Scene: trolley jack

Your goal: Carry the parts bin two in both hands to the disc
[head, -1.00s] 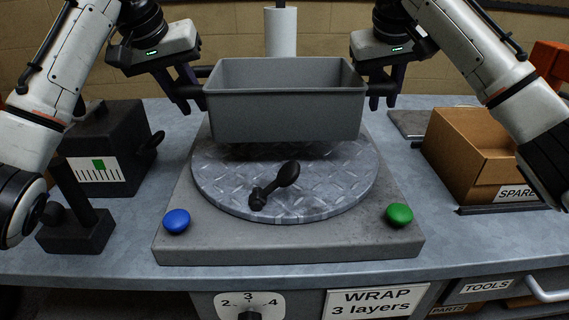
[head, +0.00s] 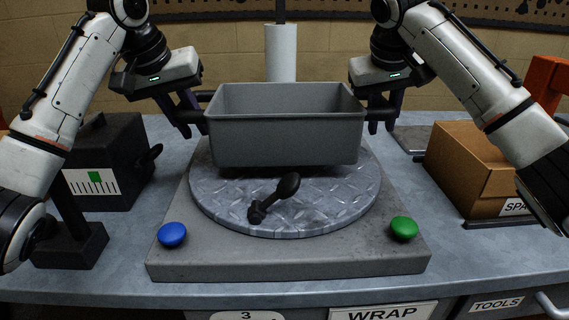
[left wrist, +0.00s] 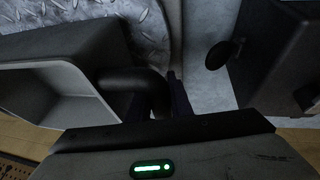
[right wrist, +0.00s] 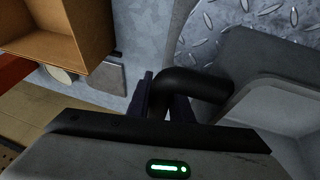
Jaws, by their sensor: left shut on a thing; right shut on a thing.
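The grey parts bin (head: 285,143) is level between my two grippers, over the rear half of the round metal disc (head: 330,205). I cannot tell whether its underside touches the disc. Its inside looks empty. My left gripper (head: 190,117) is shut on the bin's left black handle, which also shows in the left wrist view (left wrist: 135,80). My right gripper (head: 380,113) is shut on the right black handle, seen in the right wrist view (right wrist: 195,82).
The disc sits on a grey base with a blue button (head: 172,234) and a green button (head: 404,228). A black box with a gauge (head: 108,165) stands left, a cardboard box (head: 468,165) right. A white roll (head: 281,52) stands behind the bin.

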